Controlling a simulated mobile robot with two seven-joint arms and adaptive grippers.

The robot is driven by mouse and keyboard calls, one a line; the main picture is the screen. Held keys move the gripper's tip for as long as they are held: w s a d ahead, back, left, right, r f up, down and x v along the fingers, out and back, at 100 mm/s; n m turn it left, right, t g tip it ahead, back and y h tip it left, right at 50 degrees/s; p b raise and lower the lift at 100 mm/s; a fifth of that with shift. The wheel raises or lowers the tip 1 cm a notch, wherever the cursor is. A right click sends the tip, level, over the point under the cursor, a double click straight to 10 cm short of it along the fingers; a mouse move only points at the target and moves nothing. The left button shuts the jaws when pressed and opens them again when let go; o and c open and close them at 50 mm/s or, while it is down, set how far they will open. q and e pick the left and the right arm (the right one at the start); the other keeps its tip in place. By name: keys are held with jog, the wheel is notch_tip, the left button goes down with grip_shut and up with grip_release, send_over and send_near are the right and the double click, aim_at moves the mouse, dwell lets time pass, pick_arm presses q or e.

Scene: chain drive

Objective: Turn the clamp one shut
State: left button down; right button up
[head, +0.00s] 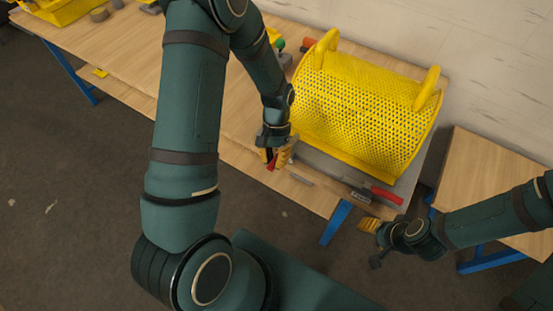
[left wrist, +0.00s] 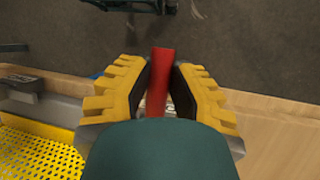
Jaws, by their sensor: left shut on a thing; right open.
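My left gripper (head: 275,157) is at the front edge of the wooden bench, in front of the yellow perforated guard. It is shut on a red clamp handle (head: 271,163). In the left wrist view the red handle (left wrist: 159,72) stands between the two yellow-padded fingers (left wrist: 155,88); the rest of that clamp is mostly hidden by the gripper. A second clamp with a red handle (head: 386,195) lies to the right, near the bench corner. My right gripper (head: 370,225) is open and empty, off the bench's front right corner.
The yellow perforated guard (head: 362,112) with two raised handles covers the bench's right end. A small grey bar (head: 301,179) lies near the front edge. A second wooden table (head: 490,190) stands to the right, past a gap. A yellow bin (head: 60,10) is far left.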

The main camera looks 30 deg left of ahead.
pick_arm(q)
jog(key=shift+s+a, duration=0.1)
dwell(0.3)
jog(key=c, duration=0.8)
grip_release()
jog(key=shift+c, duration=0.2)
jog(key=shift+r, duration=0.1)
jog(key=shift+w+r, duration=0.3)
jog(key=shift+w, duration=0.05)
jog(key=v, duration=1.1)
jog(key=shift+s, duration=0.1)
